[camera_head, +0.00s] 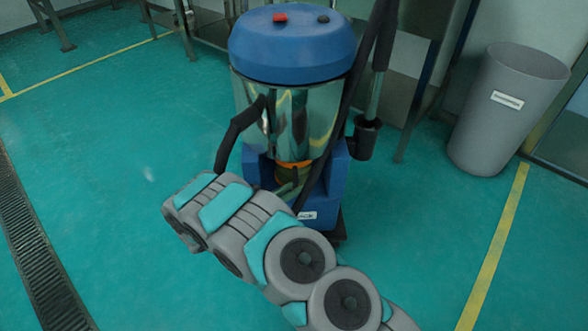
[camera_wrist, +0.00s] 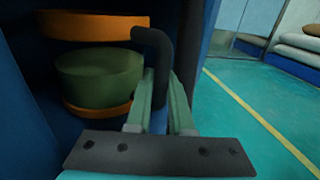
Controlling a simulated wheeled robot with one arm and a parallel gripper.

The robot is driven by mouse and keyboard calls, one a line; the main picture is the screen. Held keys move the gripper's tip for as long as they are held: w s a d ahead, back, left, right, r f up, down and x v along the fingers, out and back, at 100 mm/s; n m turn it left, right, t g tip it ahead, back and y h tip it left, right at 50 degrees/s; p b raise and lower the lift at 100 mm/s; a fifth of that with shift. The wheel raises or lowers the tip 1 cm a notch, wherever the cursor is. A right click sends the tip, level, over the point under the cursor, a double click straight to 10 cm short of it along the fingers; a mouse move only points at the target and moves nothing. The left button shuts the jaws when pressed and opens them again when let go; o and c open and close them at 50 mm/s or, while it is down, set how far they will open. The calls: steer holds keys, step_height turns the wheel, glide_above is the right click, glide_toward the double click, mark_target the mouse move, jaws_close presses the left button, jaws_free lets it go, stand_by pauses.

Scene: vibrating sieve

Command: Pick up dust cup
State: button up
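The dust cup (camera_wrist: 100,78) is a dark green cylinder with an orange band at its base. It sits upright inside the blue lower body of an industrial vacuum, under an orange ring (camera_wrist: 85,26). A black hooked handle (camera_wrist: 155,42) stands out at its right side. My gripper (camera_wrist: 161,82) has its two pale green fingers on either side of the handle's downward part, with no clear gap seen, so it looks shut on the handle. In the head view the dust cup (camera_head: 287,175) shows only partly; my arm hides the gripper.
The vacuum (camera_head: 292,45) has a blue lid, a shiny metal drum and a black hose. Its blue housing wall (camera_wrist: 190,40) is close beside my fingers. A grey bin (camera_head: 505,110) stands at the right. Green floor on the left is clear, with a drain grate (camera_head: 35,245).

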mark_target(295, 181)
jaws_close()
steer(key=shift+r, duration=0.15)
steer(key=shift+r, duration=0.9)
steer(key=shift+s+r, duration=0.35)
steer(key=shift+r, duration=0.45)
steer(key=s+d, duration=0.2)
steer(key=s, duration=1.5)
steer(key=shift+s+b, duration=0.15)
steer(key=shift+b, duration=0.15)
steer(key=shift+f, duration=0.1)
